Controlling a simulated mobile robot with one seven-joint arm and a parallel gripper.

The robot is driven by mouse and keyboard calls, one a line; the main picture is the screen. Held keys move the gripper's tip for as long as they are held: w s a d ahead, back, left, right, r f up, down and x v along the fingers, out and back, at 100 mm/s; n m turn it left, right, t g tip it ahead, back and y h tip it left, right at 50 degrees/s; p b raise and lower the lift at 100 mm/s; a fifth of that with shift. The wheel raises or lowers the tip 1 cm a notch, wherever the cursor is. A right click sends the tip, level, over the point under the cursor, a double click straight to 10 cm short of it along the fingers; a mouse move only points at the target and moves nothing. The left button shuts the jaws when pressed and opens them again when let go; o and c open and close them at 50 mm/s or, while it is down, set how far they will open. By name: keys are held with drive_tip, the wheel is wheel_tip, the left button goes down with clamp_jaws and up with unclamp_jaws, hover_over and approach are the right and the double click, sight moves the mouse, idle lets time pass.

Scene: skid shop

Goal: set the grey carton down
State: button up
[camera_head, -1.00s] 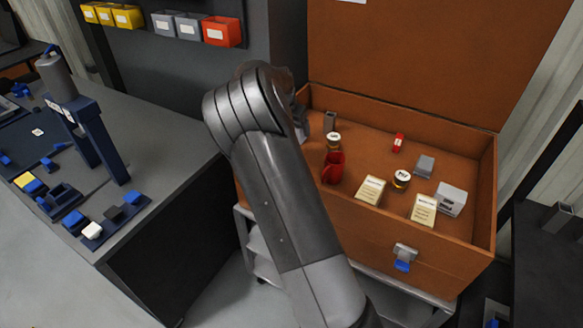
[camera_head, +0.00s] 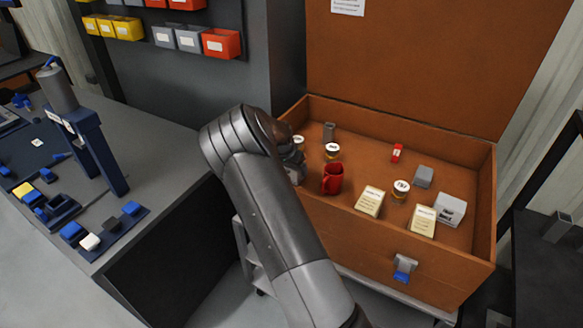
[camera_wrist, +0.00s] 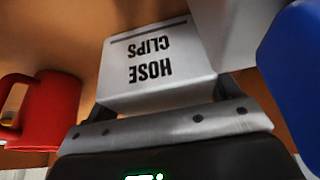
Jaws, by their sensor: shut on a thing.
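The grey carton (camera_wrist: 155,60), with a "HOSE CLIPS" label that reads upside down, fills the upper middle of the wrist view. My gripper (camera_wrist: 160,105) is shut on it, with a finger at each side of its near end. In the head view my arm covers the fingers, and I cannot make out the held carton. My wrist is at the left end of the open orange-brown chest (camera_head: 355,238), left of a red mug (camera_head: 333,180). The mug also shows at the left of the wrist view (camera_wrist: 48,110), apart from the carton. The carton's underside is hidden.
The chest holds labelled jars (camera_head: 401,190), cream cards (camera_head: 370,201), a white box (camera_head: 450,210), a grey block (camera_head: 423,176) and a small red item (camera_head: 397,153). Bare floor shows at its back middle. An unclear blue thing (camera_wrist: 295,65) is close right in the wrist view.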

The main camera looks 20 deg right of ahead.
drive_tip(key=o, duration=1)
drive_tip(key=shift+c, duration=0.2)
drive_tip(key=v, duration=1.2)
drive_tip(key=s+r+n+y, duration=0.1)
drive_tip(key=s+r+y, duration=0.2)
drive_tip(key=s+r, duration=0.7)
drive_tip(key=s+a+r+n, duration=0.1)
drive_tip(key=s+r+n, duration=0.1)
drive_tip(key=s, duration=0.8)
drive_tip(key=s+a+r+n+t, duration=0.1)
drive_tip(key=s+a+r+n, duration=0.1)
drive_tip(key=s, duration=0.9)
drive_tip(key=s+a+r+n+t, duration=0.1)
drive_tip(key=s+a+r+n, duration=0.1)
drive_tip(key=s, duration=0.9)
drive_tip(key=shift+s+r+n, duration=0.25)
drive_tip(key=shift+r+n, duration=0.45)
drive_tip(key=shift+n, duration=0.3)
